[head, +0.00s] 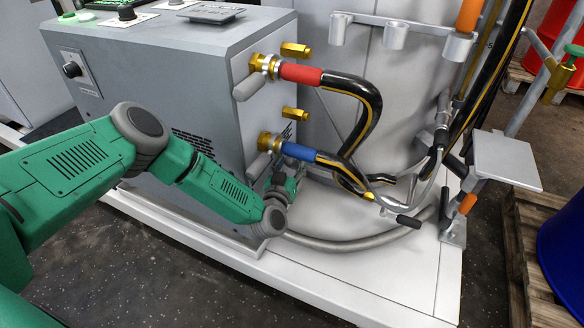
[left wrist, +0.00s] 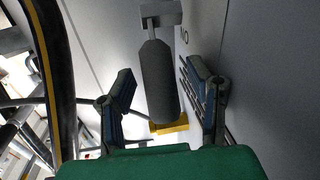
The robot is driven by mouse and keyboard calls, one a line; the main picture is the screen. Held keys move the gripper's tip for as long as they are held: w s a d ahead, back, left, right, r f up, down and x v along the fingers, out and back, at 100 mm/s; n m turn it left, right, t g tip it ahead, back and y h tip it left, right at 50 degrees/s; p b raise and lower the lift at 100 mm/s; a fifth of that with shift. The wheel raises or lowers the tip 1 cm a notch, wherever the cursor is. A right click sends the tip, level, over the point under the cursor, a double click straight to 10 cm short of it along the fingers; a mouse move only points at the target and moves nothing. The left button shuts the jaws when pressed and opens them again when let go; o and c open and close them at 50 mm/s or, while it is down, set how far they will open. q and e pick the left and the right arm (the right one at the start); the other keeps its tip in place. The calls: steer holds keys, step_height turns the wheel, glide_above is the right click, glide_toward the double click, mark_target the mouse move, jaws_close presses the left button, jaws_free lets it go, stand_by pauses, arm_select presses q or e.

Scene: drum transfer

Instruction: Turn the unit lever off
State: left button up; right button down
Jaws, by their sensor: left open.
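The unit (head: 185,80) is a grey box on a white base. Two grey levers stick out of its right side: an upper lever (head: 247,88) by the red hose fitting and a lower lever (head: 258,166) by the blue one. My left gripper (head: 285,183) is at the lower lever, close to the unit's side wall. In the left wrist view, a dark grey lever handle (left wrist: 158,80) lies between the open fingers of my left gripper (left wrist: 161,72), with gaps on both sides. My right gripper is not in view.
A red-sleeved hose (head: 302,74) and a blue-sleeved hose (head: 300,151) run from brass fittings close to the gripper. A black-tipped handle (head: 408,221) and a small grey plate (head: 507,160) stand to the right. A blue drum (head: 565,245) is at the far right.

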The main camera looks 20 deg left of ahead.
arm_select(q)
steer(key=shift+w, duration=0.15)
jaws_close()
